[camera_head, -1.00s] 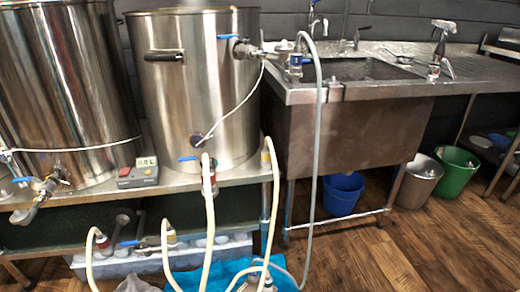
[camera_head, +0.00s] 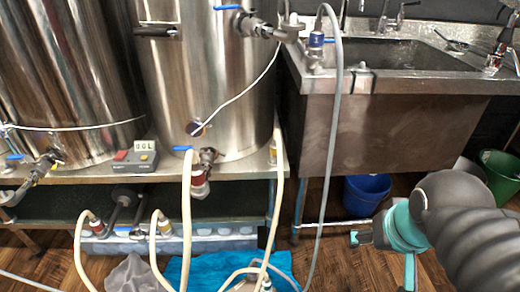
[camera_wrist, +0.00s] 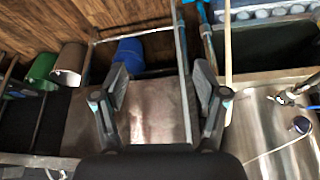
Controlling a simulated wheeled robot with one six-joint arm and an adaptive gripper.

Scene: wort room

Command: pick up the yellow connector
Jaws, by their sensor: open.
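A yellow-banded connector (camera_head: 273,154) stands at the right end of the kettle shelf, on top of a cream hose. A second connector with a yellowish band (camera_head: 164,227) sits lower, under the shelf, on another cream hose. I cannot tell which of the two is the task's connector. My gripper (camera_wrist: 160,88) is open and empty in the wrist view, with the sink's steel front (camera_wrist: 155,112) behind its fingers. In the head view my arm comes in at lower right, well apart from both connectors. No yellow connector is clear in the wrist view.
Red connectors (camera_head: 199,184) hang on nearby hoses. A blue bucket (camera_head: 366,192) stands under the sink. Steel kettles (camera_head: 205,90) fill the left. Wooden floor shows below.

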